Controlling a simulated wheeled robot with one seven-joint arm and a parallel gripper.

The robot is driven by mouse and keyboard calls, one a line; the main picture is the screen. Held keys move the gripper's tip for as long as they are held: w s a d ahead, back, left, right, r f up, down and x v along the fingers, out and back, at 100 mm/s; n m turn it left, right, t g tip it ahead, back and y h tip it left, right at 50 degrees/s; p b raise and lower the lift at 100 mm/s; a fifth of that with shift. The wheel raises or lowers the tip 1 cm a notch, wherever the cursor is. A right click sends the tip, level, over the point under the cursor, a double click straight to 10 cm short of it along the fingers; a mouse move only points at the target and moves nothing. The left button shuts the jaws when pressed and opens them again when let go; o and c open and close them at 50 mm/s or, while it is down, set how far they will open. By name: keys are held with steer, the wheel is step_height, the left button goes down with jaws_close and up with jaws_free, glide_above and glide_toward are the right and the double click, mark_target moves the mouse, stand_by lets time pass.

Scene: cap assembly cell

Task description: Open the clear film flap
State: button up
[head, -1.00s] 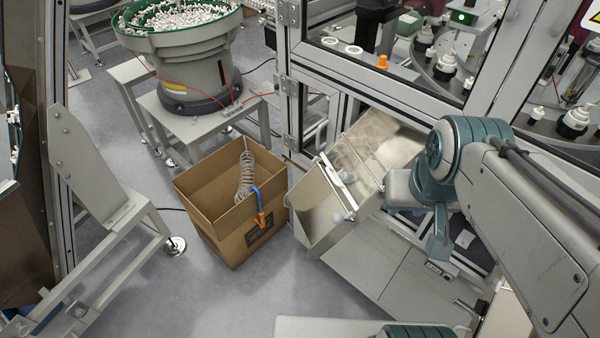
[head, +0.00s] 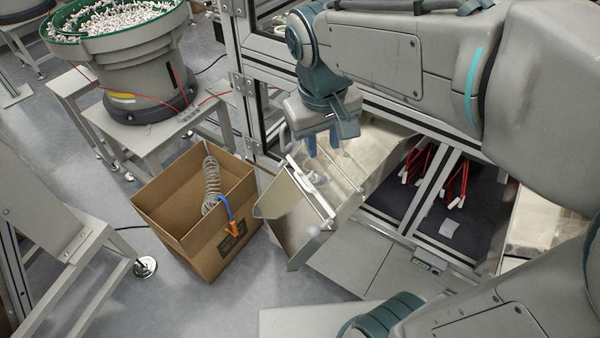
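A metal chute (head: 378,148) slopes down out of the machine to an open tray-like mouth (head: 285,215). A pale crossbar (head: 310,190) spans the chute. The clear film flap is hard to make out; sheer film seems to lie at this bar, but its edges and whether it hangs shut cannot be told. My gripper (head: 322,145) is above the chute, just behind the bar, pointing down. Its two bluish fingers are apart with nothing visible between them. Whether the fingertips touch the film cannot be told.
A pale round piece (head: 312,231) is at the chute mouth. A cardboard box (head: 175,222) with a coiled hose (head: 212,185) stands left of the chute. A bowl feeder (head: 130,70) stands behind.

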steer(key=n+h+b, duration=0.1)
steer(key=n, duration=0.1)
glide_toward(302, 182)
steer(key=x, duration=0.7)
steer(key=shift+f, duration=0.25)
jaws_close()
